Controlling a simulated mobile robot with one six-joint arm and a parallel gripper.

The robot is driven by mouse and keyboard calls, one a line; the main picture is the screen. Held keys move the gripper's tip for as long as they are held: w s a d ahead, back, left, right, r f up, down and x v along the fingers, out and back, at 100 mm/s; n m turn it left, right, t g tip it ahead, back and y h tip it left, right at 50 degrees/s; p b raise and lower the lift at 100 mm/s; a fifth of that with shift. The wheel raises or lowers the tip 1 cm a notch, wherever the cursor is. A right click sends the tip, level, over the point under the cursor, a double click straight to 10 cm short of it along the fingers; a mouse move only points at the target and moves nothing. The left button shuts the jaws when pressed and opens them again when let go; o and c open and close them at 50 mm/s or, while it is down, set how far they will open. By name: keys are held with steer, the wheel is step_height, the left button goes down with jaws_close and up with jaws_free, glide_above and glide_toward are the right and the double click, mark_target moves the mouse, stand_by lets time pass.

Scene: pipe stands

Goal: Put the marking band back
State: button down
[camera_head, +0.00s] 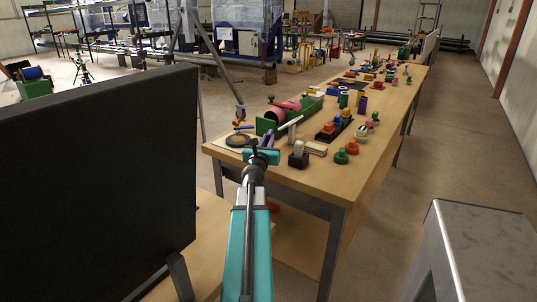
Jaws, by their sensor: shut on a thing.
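My gripper (263,148) is at the near left end of the long wooden table (225,157). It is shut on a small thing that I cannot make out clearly. A small purple shape (269,138) shows at the fingertips, and a pale strip (290,123) slants up to the right just past them; I cannot tell if either is held. A pink pipe (286,109) lies in a green stand (269,122) just beyond my gripper. I cannot pick out the marking band for sure.
A round dark disc (238,140) lies left of my gripper. Right of it stand a white-topped dark block (298,154), a black tray (335,129) of coloured pieces and green knobs (341,156). A large dark panel (95,180) stands at the left. The table's near right corner is clear.

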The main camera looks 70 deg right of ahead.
steer(key=shift+f, duration=0.2)
steer(key=shift+f+b, duration=1)
steer(key=shift+f, duration=0.8)
steer(key=shift+f, duration=0.15)
steer(key=c, duration=1.7)
jaws_free()
steer(key=shift+r, duration=0.25)
steer(key=shift+s+a+f, duration=0.1)
steer(key=shift+s+a, duration=0.1)
steer(key=shift+a, duration=1.05)
steer(key=shift+s+a+f, duration=0.1)
steer(key=shift+s+a, duration=0.05)
steer(key=shift+a, duration=1.1)
steer(key=shift+r+p, duration=0.2)
steer(key=shift+p, duration=0.1)
steer(key=shift+s+a+f+p, duration=0.1)
steer(key=shift+a+p, duration=0.05)
steer(key=shift+p, duration=0.5)
